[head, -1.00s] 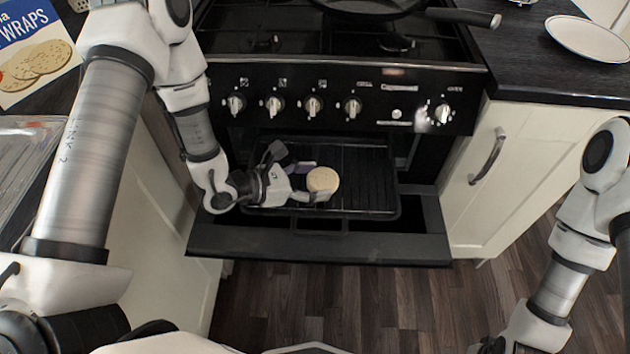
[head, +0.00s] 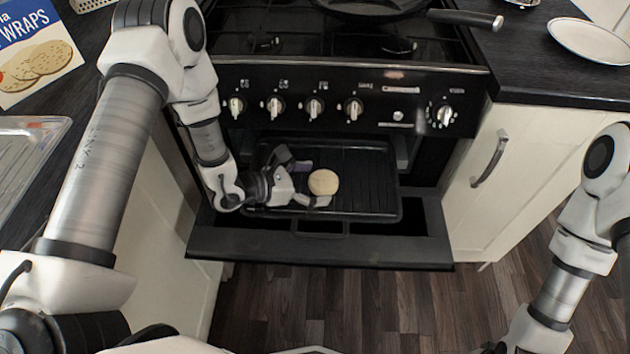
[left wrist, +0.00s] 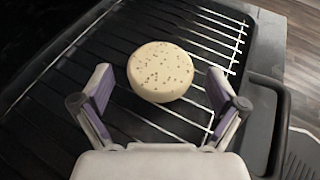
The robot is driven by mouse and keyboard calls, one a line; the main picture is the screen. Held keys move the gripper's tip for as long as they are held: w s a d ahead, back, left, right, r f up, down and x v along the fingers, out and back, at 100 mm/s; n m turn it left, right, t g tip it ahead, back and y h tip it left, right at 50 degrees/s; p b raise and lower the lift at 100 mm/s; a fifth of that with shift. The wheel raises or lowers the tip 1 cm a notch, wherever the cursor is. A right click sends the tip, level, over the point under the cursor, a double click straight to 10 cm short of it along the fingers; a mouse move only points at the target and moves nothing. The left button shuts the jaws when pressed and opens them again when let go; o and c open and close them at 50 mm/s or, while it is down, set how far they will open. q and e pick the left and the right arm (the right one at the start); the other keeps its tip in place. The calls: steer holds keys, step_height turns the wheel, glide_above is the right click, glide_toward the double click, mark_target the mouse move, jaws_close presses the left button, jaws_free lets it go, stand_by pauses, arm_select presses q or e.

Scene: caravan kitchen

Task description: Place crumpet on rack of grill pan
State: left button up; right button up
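The crumpet (head: 323,182) is a round, pale disc with small holes on top. It lies flat on the wire rack (head: 366,187) of the dark grill pan (head: 372,212), under the cooker's control panel. My left gripper (head: 305,182) is beside the crumpet, on its left in the head view. In the left wrist view its fingers (left wrist: 160,95) are spread wide, with the crumpet (left wrist: 160,72) just beyond the tips and clear of both. The rack's bars (left wrist: 215,38) show around it. My right gripper (head: 495,348) is barely in the head view at the bottom edge.
The open grill door (head: 320,247) sticks out below the pan. Control knobs (head: 313,107) line the panel above it. A frying pan (head: 365,8) sits on the hob and a white plate (head: 590,40) on the right worktop. A wraps box (head: 35,50) stands at left.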

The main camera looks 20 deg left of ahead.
arm_select(q)
steer(key=shift+a+r+p, duration=0.1)
steer(key=shift+r+p, duration=0.25)
steer(key=shift+p, duration=0.05)
steer(key=p+v, duration=0.4)
steer(key=v, duration=0.2)
steer(key=shift+s+a+r, duration=0.1)
steer(key=shift+a+r, duration=0.05)
steer(key=shift+r, duration=0.05)
steer(key=shift+s+a, duration=0.3)
steer(key=shift+s, duration=0.1)
steer(key=shift+f, duration=0.1)
